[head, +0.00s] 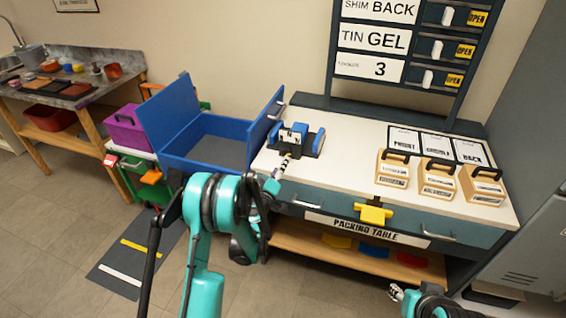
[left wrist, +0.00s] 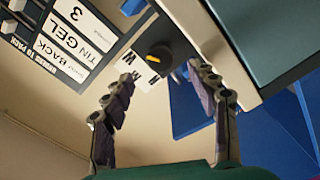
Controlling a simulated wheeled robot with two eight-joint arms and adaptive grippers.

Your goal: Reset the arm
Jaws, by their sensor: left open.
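My left arm reaches up to the left end of the packing table (head: 345,185) in the head view. My left gripper (head: 284,166) is at the table's front left edge, close to a small blue fixture (head: 312,143) with a black-and-white marked part. In the left wrist view my left gripper (left wrist: 165,120) is open, its two fingers wide apart with nothing between them. Beyond the fingertips is a black knob (left wrist: 158,54) with a yellow mark, beside white lettered labels. My right gripper (head: 397,292) is low at the bottom right, in front of the table; its fingers are too small to read.
An open blue box (head: 215,145) stands left of the table. Several wooden blocks with black handles (head: 437,180) and lettered cards (head: 440,146) are on the table's right. A yellow latch (head: 373,213) juts from the front. Floor at left is mostly clear.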

